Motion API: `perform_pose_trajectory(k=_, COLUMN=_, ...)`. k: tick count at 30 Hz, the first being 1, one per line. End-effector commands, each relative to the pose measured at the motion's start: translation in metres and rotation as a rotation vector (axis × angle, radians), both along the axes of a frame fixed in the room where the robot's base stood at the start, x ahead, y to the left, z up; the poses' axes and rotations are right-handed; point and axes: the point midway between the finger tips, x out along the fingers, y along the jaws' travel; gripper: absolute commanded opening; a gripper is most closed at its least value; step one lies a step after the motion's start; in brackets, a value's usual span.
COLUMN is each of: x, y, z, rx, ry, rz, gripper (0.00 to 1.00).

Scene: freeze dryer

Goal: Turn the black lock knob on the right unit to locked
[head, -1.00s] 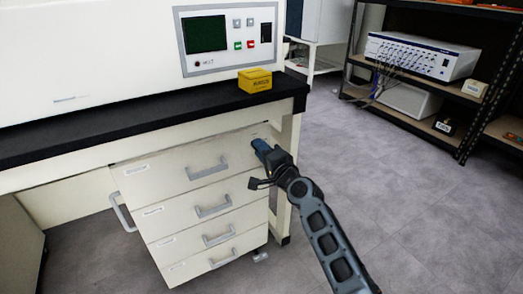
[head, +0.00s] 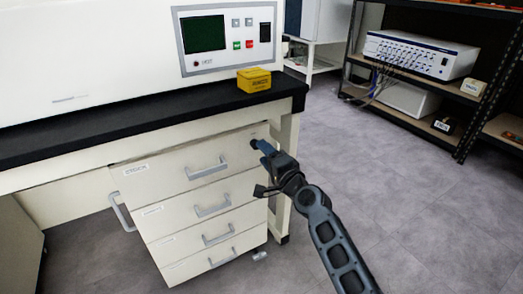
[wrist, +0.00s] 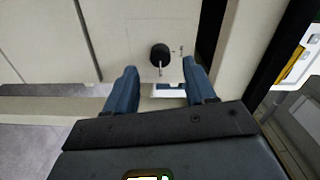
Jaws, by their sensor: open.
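The black lock knob (wrist: 159,54) is round, with a thin light bar at its lower edge, on the pale front of the drawer unit (head: 150,186). Small marks sit just right of it in the wrist view, too small to read. In the head view the knob (head: 253,143) is a small dark spot at the top right of the unit's front. My gripper (wrist: 160,67) is open and empty. Its blue fingers point at the front, one to each side of the knob and slightly below it in the wrist view. I cannot tell whether either finger touches it.
A black bench top (head: 140,127) overhangs the drawers, with a yellow box (head: 254,80) near its right end. A bench leg (head: 283,190) stands right of the unit. Grey floor (head: 410,200) is open to the right, before the shelving (head: 400,72).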

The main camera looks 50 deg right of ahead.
Motion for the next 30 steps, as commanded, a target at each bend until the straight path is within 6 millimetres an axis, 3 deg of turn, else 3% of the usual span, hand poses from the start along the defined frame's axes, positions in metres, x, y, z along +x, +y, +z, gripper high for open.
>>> perform_pose_trajectory(k=3, x=-0.020, y=0.006, z=-0.001, rx=0.002, ry=0.001, rz=0.001, gripper=0.55)
perform_pose_trajectory(k=10, x=-0.042, y=0.012, z=0.000, rx=0.001, ry=0.000, rz=0.000, gripper=0.55)
perform_pose_trajectory(k=30, x=-0.046, y=0.014, z=-0.001, rx=-0.001, ry=0.001, rz=0.000, gripper=0.55)
